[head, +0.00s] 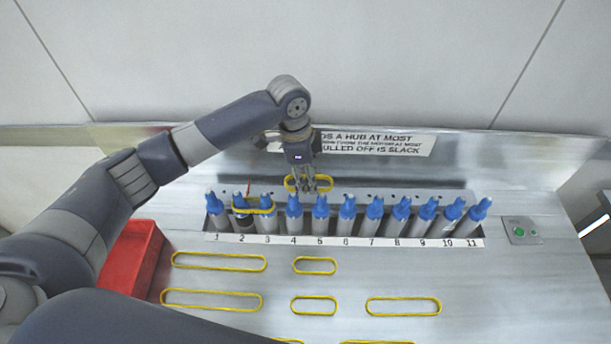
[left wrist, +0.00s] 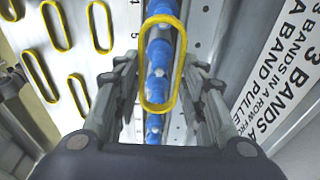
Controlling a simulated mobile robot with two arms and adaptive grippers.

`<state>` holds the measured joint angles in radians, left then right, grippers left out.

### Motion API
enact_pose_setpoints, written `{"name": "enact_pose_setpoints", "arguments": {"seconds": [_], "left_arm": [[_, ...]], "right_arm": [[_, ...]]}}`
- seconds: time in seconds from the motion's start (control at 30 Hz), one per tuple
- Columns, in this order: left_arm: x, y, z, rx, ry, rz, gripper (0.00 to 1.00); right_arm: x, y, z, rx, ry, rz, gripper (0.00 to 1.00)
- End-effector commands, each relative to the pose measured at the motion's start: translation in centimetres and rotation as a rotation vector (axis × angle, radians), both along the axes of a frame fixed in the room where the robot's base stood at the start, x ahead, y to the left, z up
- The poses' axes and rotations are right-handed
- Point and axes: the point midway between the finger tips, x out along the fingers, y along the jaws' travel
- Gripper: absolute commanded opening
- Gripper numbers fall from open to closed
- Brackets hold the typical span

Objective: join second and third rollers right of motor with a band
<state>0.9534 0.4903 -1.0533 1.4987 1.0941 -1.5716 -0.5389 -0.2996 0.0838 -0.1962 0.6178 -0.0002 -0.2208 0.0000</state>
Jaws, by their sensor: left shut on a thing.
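My left gripper (head: 309,186) is shut on a yellow band (head: 288,184), held above and slightly behind the blue-topped rollers at numbers 4 (head: 294,214) and 5 (head: 320,214). In the left wrist view, the band (left wrist: 145,62) is an upright oval between the fingers (left wrist: 160,80), over a line of blue hubs. It appears apart from the rollers. The roller at 2 has a dark body and a red mark, and looks like the motor (head: 243,224). Another yellow band (head: 262,211) joins the hubs at 2 and 3. My right gripper is not in view.
Loose yellow bands lie on the metal table, long ones (head: 218,269) at left and short ones (head: 315,273) in the middle. A red bin (head: 130,258) stands at left. A button box (head: 521,231) is at right. A printed sign (head: 385,143) is behind the rollers.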

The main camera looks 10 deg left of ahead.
Motion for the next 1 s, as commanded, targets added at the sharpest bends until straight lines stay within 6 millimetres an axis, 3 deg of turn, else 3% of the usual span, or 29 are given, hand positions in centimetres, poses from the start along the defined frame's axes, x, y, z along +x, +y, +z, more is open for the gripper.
{"name": "enact_pose_setpoints", "arguments": {"seconds": [0.63,1.0], "left_arm": [[0.0,0.1,-4.4,0.001,0.0,0.002,0.23],[-0.1,0.1,-6.7,0.001,0.002,0.002,0.23]], "right_arm": [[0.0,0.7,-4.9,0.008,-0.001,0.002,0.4],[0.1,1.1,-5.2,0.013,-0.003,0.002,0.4]]}}
